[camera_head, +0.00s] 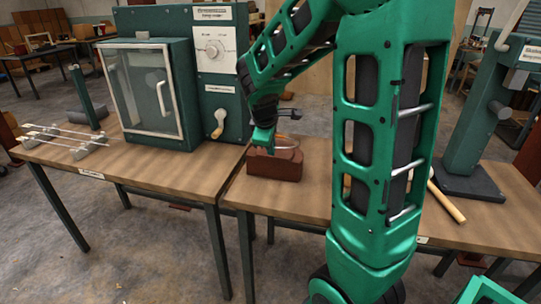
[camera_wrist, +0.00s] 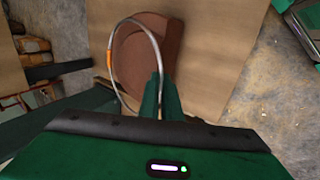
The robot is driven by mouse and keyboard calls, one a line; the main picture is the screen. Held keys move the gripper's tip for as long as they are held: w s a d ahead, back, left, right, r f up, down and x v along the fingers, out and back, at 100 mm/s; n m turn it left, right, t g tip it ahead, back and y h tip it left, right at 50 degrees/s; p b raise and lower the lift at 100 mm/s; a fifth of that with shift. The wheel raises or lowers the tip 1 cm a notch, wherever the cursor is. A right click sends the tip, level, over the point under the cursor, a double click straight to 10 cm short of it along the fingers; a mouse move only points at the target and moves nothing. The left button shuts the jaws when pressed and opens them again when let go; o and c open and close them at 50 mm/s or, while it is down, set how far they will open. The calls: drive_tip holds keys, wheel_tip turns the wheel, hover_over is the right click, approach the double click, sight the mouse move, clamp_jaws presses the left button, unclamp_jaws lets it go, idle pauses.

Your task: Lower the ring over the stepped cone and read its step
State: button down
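A thin metal ring (camera_wrist: 143,24) with a small orange mark shows large in the wrist view. Its lower part meets the green fingers of my gripper (camera_wrist: 162,95), which look closed on it. A reddish-brown stepped piece (camera_wrist: 146,60) with rounded outlines lies behind the ring in that view; the ring overlaps much of it. In the head view my gripper (camera_head: 264,140) is just above the reddish-brown piece (camera_head: 275,167) on the table, and the ring (camera_head: 285,139) is a faint thin line over its top. I cannot tell whether the ring touches it. The steps are hard to make out.
The wooden table (camera_head: 232,195) has clear room in front of the piece. A dark green cabinet (camera_head: 208,75) with a glass door and crank stands to the left. A wooden-handled tool (camera_head: 447,203) and a green press-like stand (camera_head: 480,110) are to the right.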

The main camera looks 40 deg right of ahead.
drive_tip(key=s+a, duration=0.6)
drive_tip(key=a, duration=0.2)
idle(0.4)
drive_tip(key=shift+s, duration=0.25)
